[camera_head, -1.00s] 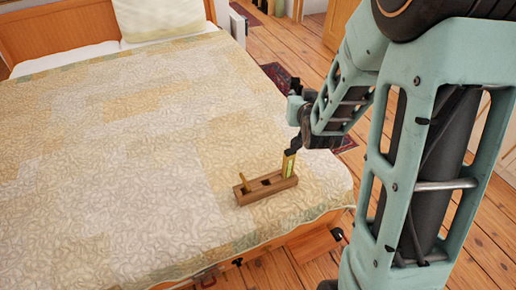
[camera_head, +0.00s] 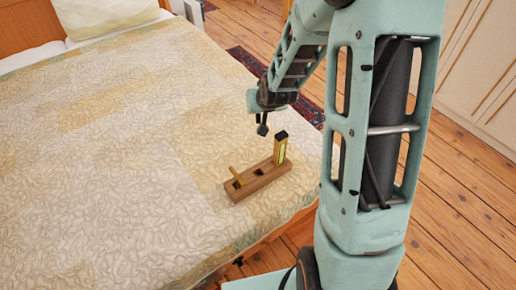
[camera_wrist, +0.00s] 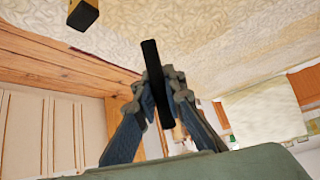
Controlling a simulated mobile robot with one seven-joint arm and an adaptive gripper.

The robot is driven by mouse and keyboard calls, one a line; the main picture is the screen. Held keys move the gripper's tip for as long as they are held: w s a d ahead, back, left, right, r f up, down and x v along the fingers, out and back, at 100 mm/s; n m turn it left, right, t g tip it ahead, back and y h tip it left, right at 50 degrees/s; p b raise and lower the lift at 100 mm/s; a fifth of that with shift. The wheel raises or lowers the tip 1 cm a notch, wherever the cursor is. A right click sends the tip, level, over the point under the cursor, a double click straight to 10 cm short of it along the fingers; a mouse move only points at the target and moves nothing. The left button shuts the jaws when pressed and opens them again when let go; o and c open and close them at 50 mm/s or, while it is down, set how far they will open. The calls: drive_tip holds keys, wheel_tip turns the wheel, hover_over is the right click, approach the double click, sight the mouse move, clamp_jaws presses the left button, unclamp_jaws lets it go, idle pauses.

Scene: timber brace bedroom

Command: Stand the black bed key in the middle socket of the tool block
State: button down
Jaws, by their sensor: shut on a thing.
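The wooden tool block (camera_head: 262,184) lies on the bed near its front corner. The middle socket (camera_head: 259,177) looks empty and dark. My gripper (camera_head: 262,113) is above the bed, beyond the block. In the wrist view my gripper (camera_wrist: 164,82) is shut on the black bed key (camera_wrist: 152,62), a straight black bar; its lower part is partly hidden between the fingers.
The patterned bedspread (camera_head: 130,160) gives wide free room left of the block. The yellow piece stands tall close to my gripper. The bed's edge and the wooden floor (camera_head: 440,215) are to the right. A rug (camera_head: 250,62) lies beyond the bed.

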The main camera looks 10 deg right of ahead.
drive_tip(key=shift+s+a+f+g+b, duration=0.15)
drive_tip(key=shift+s+g+b, duration=0.25)
drive_tip(key=shift+s, duration=0.25)
drive_tip(key=shift+s+a+f+g+b, duration=0.15)
drive_tip(key=shift+s+g+b, duration=0.1)
drive_tip(key=shift+s+g, duration=0.3)
drive_tip(key=s+a+f+m+g+y+b, duration=0.1)
drive_tip(key=s+a+f+m+g+b, duration=0.45)
drive_tip(key=m, duration=0.85)
drive_tip(key=shift+w+d+f+m+t+y+b, duration=0.1)
drive_tip(key=shift+w+d+f+m+t+b, duration=0.6)
drive_tip(key=shift+f+m+b, duration=1.6)
drive_tip(key=shift+w+d+f+m+t+y+b, duration=0.1)
drive_tip(key=shift+d+f+m+t+b, duration=0.25)
drive_tip(key=shift+d+f+m+b, duration=1.9)
drive_tip(key=shift+w+a+f+m+t+y+b, duration=0.1)
drive_tip(key=shift+w+a+f+m+t+b, duration=0.4)
drive_tip(key=shift+f+m, duration=3.35)
drive_tip(key=shift+s+d+r, duration=0.1)
drive_tip(key=shift+s+d, duration=0.1)
drive_tip(key=shift+d, duration=0.05)
